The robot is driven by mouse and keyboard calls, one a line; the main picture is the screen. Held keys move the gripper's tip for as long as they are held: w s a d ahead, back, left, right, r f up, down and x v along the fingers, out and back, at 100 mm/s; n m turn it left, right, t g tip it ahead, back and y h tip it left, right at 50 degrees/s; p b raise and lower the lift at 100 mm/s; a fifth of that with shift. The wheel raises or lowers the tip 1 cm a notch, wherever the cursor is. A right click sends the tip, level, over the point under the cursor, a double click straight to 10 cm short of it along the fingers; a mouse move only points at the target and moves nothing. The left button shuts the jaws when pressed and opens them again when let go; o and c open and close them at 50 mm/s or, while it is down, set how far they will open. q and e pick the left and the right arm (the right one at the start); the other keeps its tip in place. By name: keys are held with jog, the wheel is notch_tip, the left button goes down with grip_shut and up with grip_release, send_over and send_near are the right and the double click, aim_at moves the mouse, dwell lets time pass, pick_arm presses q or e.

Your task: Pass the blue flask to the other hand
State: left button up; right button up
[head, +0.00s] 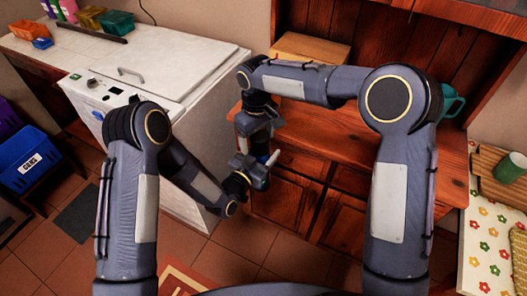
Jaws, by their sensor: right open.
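A small blue piece, which looks like the blue flask (272,158), shows between my two grippers, in front of the wooden cabinet. Most of it is hidden by the grippers. My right gripper (257,148) comes down from above, is open, and is right at the flask. My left gripper (250,172) reaches up to the same spot from below left. Its fingers overlap with the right gripper in the picture, so I cannot tell whether they are shut on the flask.
A wooden cabinet (300,140) is behind the grippers. A teal mug (450,100) stands on the right. A green cup (509,167) is at the far right.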

notch_tip(320, 180, up, 11)
jog(key=shift+r, duration=0.1)
jog(key=s+d+r+m+t+y, duration=0.1)
jog(key=s+d+r+m, duration=0.1)
jog(key=s+d, duration=0.55)
jog(key=s+d+r+m+t+y, duration=0.1)
jog(key=s+d+r+m, duration=0.15)
jog(key=s+d, duration=0.5)
jog(key=s+d+f+m+t+y, duration=0.1)
jog(key=s+f+m, duration=0.1)
jog(key=s, duration=0.5)
jog(key=s+d+f+m+t, duration=0.2)
jog(key=s+f, duration=0.3)
jog(key=s, duration=0.2)
jog(key=shift+s+f+t+y, duration=0.2)
jog(key=shift+f+t+y, duration=0.1)
jog(key=shift+y, duration=0.1)
jog(key=shift+m, duration=0.25)
